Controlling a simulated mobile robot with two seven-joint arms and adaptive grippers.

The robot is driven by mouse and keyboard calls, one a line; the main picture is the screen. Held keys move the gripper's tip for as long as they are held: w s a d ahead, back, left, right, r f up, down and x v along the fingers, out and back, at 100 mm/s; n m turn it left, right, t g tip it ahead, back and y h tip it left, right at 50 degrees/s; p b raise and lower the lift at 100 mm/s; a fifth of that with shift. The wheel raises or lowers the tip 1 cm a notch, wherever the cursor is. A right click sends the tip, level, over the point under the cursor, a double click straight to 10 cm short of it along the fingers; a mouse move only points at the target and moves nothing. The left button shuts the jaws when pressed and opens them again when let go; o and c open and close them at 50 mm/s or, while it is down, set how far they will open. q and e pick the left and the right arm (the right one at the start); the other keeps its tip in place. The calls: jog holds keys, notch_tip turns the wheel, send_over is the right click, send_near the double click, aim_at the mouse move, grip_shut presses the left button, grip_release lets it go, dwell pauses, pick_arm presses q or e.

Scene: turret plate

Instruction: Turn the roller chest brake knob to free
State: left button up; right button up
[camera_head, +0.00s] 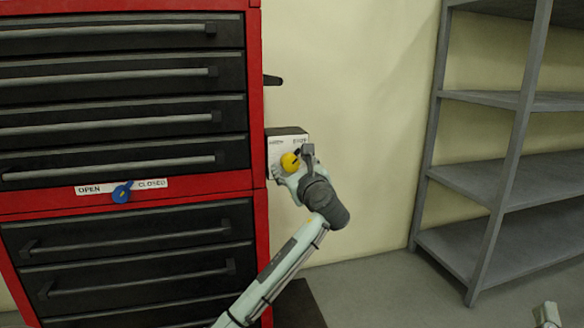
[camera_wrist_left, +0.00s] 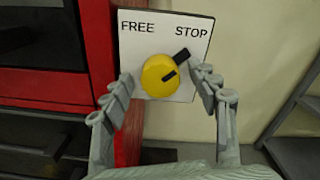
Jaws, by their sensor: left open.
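The round yellow brake knob (camera_head: 290,161) sits on a white plate on the right side of the red roller chest (camera_head: 258,110). In the left wrist view the knob (camera_wrist_left: 156,80) has a black pointer (camera_wrist_left: 182,56) aimed up and right at the word STOP. The word FREE is at the plate's (camera_wrist_left: 188,90) upper left. My left gripper (camera_wrist_left: 165,80) is open, with one finger on each side of the knob. The right finger is close to the pointer; I cannot tell whether it touches. My right gripper does not show clearly.
A black lever (camera_head: 272,80) sticks out of the chest side above the plate. A grey shelf rack (camera_head: 480,180) stands at the right. The wall and floor between are clear.

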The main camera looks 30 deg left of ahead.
pick_arm(q)
jog(key=shift+a, duration=0.1)
jog(key=c, duration=1.2)
jog(key=shift+o, duration=0.2)
